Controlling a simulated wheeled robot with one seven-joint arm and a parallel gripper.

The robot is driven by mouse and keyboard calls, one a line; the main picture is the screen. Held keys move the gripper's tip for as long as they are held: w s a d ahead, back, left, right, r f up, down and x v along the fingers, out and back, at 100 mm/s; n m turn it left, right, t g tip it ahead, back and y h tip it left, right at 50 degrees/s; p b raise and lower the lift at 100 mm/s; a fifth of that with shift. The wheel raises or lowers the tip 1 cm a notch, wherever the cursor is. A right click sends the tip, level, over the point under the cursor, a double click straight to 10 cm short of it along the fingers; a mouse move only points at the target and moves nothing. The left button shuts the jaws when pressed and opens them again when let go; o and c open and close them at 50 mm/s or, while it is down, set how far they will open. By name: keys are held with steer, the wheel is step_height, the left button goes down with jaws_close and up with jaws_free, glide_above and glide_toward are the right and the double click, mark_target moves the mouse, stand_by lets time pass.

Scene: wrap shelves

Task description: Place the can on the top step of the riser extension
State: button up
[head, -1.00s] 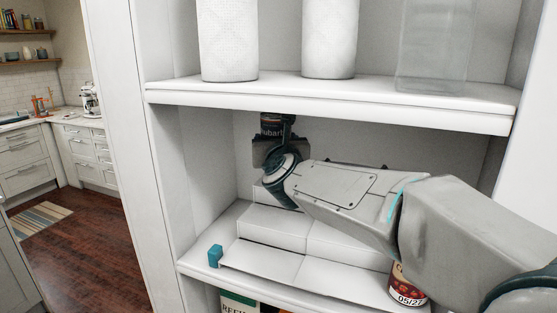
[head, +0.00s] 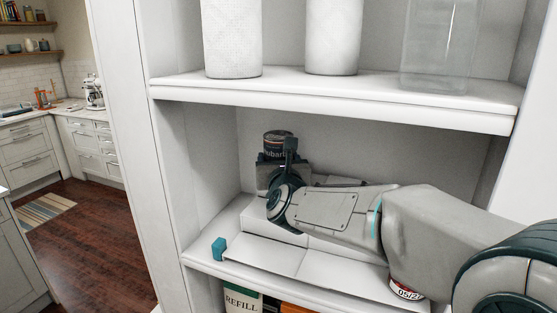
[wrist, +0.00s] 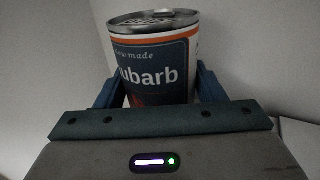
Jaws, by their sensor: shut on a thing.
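The can (head: 277,143), with a dark label reading "ubarb" and an orange band, is upright at the back left of the middle shelf. In the wrist view the can (wrist: 158,70) stands between the two fingers of my gripper (wrist: 155,92), which is shut on it. In the head view my gripper (head: 277,168) hides the can's lower part. The white stepped riser (head: 262,254) sits on the shelf below my arm. Its upper steps are mostly behind my gripper and arm, so I cannot tell whether the can touches the top step.
A second can (head: 405,291) stands at the shelf's front right, partly behind my arm. A small teal block (head: 218,248) is at the front left. The upper shelf (head: 330,97) holds two white rolls (head: 232,40) and a clear container (head: 440,45) above my arm.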

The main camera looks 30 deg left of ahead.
steer(key=o, duration=1.2)
steer(key=shift+r+p, duration=0.15)
steer(key=shift+p, duration=0.25)
steer(key=shift+s+d+b, duration=0.2)
steer(key=shift+s+b, duration=0.1)
steer(key=shift+b, duration=0.1)
steer(key=b+v, duration=0.4)
steer(key=v, duration=0.7)
steer(key=shift+s+d, duration=0.1)
steer(key=shift+s, duration=0.1)
